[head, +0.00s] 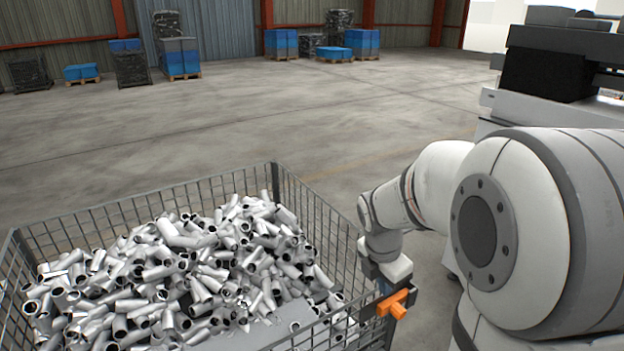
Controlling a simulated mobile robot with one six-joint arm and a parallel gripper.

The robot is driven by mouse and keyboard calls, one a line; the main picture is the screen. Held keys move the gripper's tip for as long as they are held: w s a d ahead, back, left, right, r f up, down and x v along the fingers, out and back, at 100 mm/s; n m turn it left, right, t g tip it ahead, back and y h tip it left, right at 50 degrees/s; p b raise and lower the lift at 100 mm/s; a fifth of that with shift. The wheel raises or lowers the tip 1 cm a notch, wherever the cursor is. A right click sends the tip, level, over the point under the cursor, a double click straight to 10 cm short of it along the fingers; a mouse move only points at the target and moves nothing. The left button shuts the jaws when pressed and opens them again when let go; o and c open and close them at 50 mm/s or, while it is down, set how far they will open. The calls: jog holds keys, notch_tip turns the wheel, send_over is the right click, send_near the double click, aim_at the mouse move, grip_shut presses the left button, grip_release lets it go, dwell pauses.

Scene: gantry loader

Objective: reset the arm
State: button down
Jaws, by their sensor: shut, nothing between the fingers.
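My arm (430,190) reaches in from the right side of the head view, with its wrist bent downward. My gripper (398,306) has orange parts and is at the right side of a wire mesh bin, by the rim. It is shut with nothing in it. The fingertips are small in this view. I cannot tell whether the gripper touches the mesh.
The wire mesh bin (330,229) holds a heap of many grey metal pipe pieces (200,262). A grey machine (545,65) stands at the upper right. Blue crates (180,58) and dark wrapped stacks stand far back along the wall. The concrete floor (300,120) between is clear.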

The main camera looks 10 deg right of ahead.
jog(key=s+a+r+m+t+y, duration=0.1)
jog(key=s+a+m, duration=0.3)
jog(key=m, duration=0.7)
jog(key=s+a+r+m+y, duration=0.1)
jog(key=s+a+r+m, duration=0.2)
jog(key=s+m, duration=0.6)
jog(key=shift+a+r+m+t, duration=0.4)
jog(key=shift+r+m, duration=0.15)
jog(key=shift+m, duration=0.55)
jog(key=shift+s, duration=0.1)
